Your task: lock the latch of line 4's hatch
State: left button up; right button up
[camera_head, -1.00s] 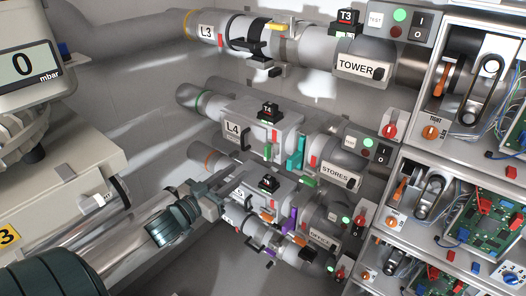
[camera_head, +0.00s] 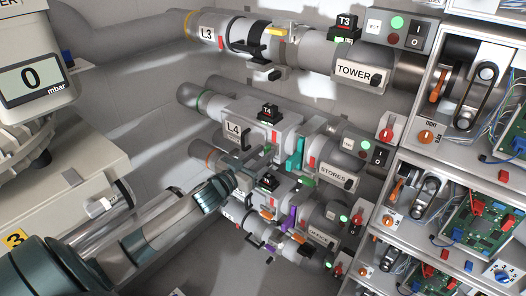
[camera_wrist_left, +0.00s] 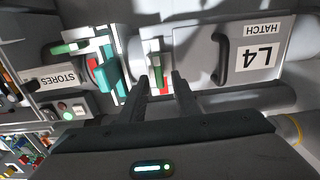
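Line 4's hatch (camera_head: 253,125) is a grey cover on the L4 pipe, with a black handle and an L4 label. Its label also shows in the left wrist view (camera_wrist_left: 263,54). A green latch (camera_wrist_left: 155,66) with a red mark beside it sits at the hatch's edge. In the head view the latch (camera_head: 268,150) is small and partly crowded by my gripper. My left gripper (camera_wrist_left: 161,80) is open, its two dark fingers pointing at the latch, which appears between the fingertips. I cannot tell whether they touch it. My right gripper is not in view.
A teal lever (camera_head: 294,156) stands just right of the hatch, before the STORES pipe label (camera_head: 335,177). The L3 pipe (camera_head: 208,28) runs above and another valve line (camera_head: 280,217) runs close below. Open electrical cabinets (camera_head: 450,150) fill the right side.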

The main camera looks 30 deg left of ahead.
pick_arm(q)
jog(key=shift+w, duration=0.45)
grip_shut()
